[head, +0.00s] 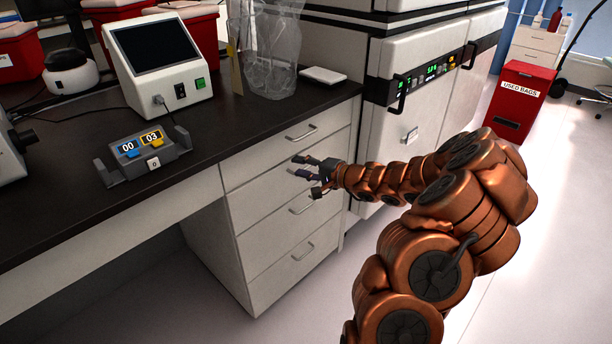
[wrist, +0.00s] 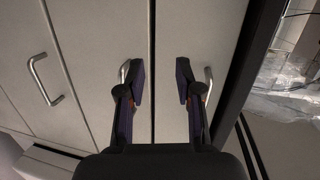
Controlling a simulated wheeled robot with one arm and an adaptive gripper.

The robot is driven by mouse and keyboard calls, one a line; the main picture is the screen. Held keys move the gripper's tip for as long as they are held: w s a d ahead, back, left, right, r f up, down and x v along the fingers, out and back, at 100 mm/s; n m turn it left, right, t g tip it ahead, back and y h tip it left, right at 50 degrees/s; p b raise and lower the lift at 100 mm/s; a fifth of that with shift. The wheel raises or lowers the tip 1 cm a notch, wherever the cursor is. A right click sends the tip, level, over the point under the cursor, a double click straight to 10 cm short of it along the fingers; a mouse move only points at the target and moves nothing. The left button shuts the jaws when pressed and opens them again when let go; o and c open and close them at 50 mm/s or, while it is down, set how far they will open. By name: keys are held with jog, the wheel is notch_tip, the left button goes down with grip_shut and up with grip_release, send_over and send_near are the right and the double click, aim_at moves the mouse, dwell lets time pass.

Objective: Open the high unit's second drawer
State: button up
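The high unit is a white drawer unit (head: 250,250) under the dark counter, with several stacked drawers. Its top drawer handle (head: 301,132) is a silver bar, also visible in the wrist view (wrist: 208,88) behind the right finger. The second drawer's handle (wrist: 123,72) is partly covered by the left finger in the wrist view and hidden by my gripper in the head view. My gripper (head: 306,174) is in front of the upper drawers, open and empty. In the wrist view my gripper (wrist: 162,82) straddles the seam between the top and second drawers. All drawers look shut.
A lower handle (head: 302,208) and the bottom handle (head: 303,252) stick out below. The counter (head: 225,135) overhangs the drawers and holds a monitor device (head: 155,65), a plastic bag (head: 268,50) and a grey rack (head: 145,155). White machines (head: 425,100) stand right.

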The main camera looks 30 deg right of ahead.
aim_at(307, 168)
jog(key=d+f+m+h, duration=0.2)
jog(key=d+f+h, duration=0.1)
jog(key=d+f, duration=0.3)
jog(key=shift+t, duration=0.3)
jog(key=shift+d+r+x, duration=0.1)
jog(key=shift+r+x, duration=0.05)
jog(key=shift+x, duration=0.9)
jog(key=shift+d+r+x, duration=0.1)
jog(key=shift+r+x, duration=0.05)
jog(key=shift+x, duration=0.95)
jog(key=shift+d+r+x, duration=0.1)
jog(key=shift+r+x, duration=0.05)
jog(key=shift+x, duration=0.9)
jog(key=shift+w, duration=0.15)
grip_shut()
